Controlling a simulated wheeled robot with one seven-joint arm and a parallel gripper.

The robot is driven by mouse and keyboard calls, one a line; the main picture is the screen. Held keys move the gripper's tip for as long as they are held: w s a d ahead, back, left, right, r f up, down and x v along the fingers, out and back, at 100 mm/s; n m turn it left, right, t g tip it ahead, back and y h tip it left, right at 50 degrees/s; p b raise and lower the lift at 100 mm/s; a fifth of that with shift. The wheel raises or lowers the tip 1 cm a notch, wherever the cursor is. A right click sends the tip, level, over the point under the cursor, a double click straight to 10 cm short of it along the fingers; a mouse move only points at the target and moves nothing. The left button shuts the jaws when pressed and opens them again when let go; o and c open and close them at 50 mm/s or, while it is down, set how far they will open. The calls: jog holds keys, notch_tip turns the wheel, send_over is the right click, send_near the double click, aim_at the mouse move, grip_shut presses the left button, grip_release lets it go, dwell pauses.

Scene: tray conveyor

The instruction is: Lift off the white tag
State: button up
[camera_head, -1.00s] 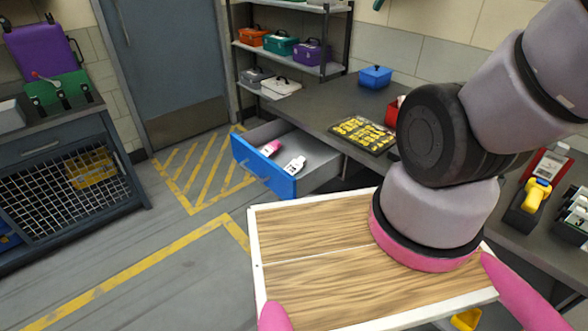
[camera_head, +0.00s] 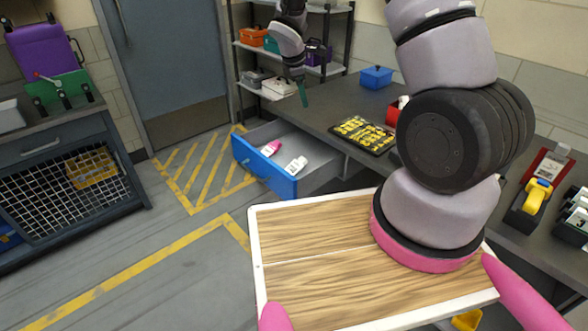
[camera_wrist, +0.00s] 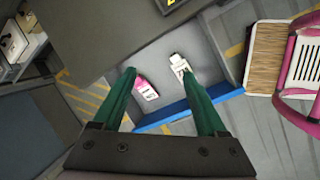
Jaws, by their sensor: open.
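The white tag (camera_head: 296,165) lies in the open blue-fronted drawer (camera_head: 262,174), to the right of a pink tag (camera_head: 270,147). In the wrist view the white tag (camera_wrist: 181,66) and the pink tag (camera_wrist: 146,89) lie on the grey drawer floor. My gripper (camera_head: 303,94) is above the drawer's far side, near the shelf. In the wrist view its two green fingers (camera_wrist: 164,78) are apart and empty. Both tags show between or near them, well below.
A grey workbench (camera_head: 335,105) borders the drawer on the right, with a panel of yellow items (camera_head: 362,134), a blue box (camera_head: 376,76) and a red container (camera_head: 394,112) on it. A shelf rack (camera_head: 335,50) with toolboxes stands behind. Floor left of the drawer is clear.

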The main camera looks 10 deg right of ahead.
jog(key=a+f+n, duration=0.3)
jog(key=f+n, duration=0.4)
jog(key=f, duration=1.2)
jog(key=h, duration=0.1)
send_over(301, 160)
jog(key=a, duration=0.2)
jog(key=f, duration=0.4)
jog(key=shift+s+d+f, duration=0.15)
jog(key=shift+s+f, duration=0.15)
jog(key=shift+f, duration=0.1)
jog(key=shift+s+x, duration=0.1)
jog(key=shift+x, duration=1.35)
jog(key=shift+s+x, duration=0.15)
jog(key=shift+x, duration=1.3)
jog(key=shift+f, duration=0.1)
grip_shut()
